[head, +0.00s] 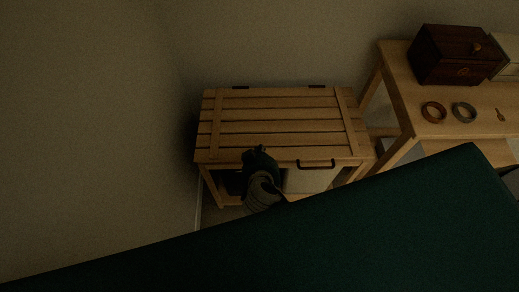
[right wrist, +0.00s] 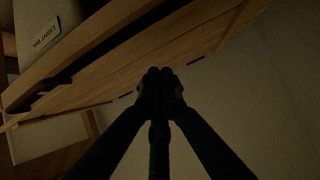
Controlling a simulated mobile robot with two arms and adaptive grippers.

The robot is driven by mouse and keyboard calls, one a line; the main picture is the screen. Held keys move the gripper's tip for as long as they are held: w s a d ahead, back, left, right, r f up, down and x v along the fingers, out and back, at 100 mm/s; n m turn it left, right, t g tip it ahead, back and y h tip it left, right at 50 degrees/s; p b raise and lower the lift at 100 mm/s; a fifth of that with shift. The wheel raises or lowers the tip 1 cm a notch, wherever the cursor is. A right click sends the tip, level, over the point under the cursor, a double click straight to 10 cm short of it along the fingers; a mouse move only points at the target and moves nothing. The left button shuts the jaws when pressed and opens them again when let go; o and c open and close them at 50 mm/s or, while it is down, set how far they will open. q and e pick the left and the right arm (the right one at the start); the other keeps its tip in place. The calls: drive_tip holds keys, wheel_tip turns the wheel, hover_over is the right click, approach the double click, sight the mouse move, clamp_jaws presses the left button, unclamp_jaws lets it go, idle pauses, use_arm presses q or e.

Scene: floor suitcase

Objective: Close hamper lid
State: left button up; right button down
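The wooden hamper (head: 225,156) stands against the wall in the head view. Its slatted lid (head: 275,114) lies about flat over the top, with two dark hinges at the back and a dark handle (head: 316,163) at the front. I cannot tell whether a small gap is left under the lid. My right gripper (head: 254,151) is at the lid's front edge, left of the handle. In the right wrist view my gripper's fingertips (right wrist: 161,77) are together with nothing seen between them, close to the wooden lid (right wrist: 125,65). Contact is unclear. My left gripper is out of view.
A light wooden table (head: 402,88) stands right of the hamper. It bears a dark wooden box (head: 447,56), a brown ring (head: 433,111) and a grey ring (head: 464,112). A pale liner with a label (right wrist: 47,36) shows in the right wrist view. Walls are behind and left.

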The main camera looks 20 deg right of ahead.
drive_tip(key=v, duration=1.2)
drive_tip(key=shift+a, duration=0.1)
drive_tip(key=s+d+f+n+g+y, duration=0.1)
drive_tip(key=s+f+n+g, duration=0.3)
drive_tip(key=f, duration=1)
drive_tip(key=s+f+n+g+y, duration=0.15)
drive_tip(key=s+f, duration=0.45)
drive_tip(key=f, duration=0.9)
drive_tip(key=s+d+f+g, duration=0.1)
drive_tip(key=s+d+f, duration=0.5)
drive_tip(key=s, duration=0.3)
drive_tip(key=s+d+f+g, duration=0.2)
drive_tip(key=s+d+f, duration=0.4)
drive_tip(key=s+f, duration=0.2)
drive_tip(key=shift+s+f, duration=0.4)
drive_tip(key=shift+s, duration=0.65)
drive_tip(key=shift+g, duration=0.25)
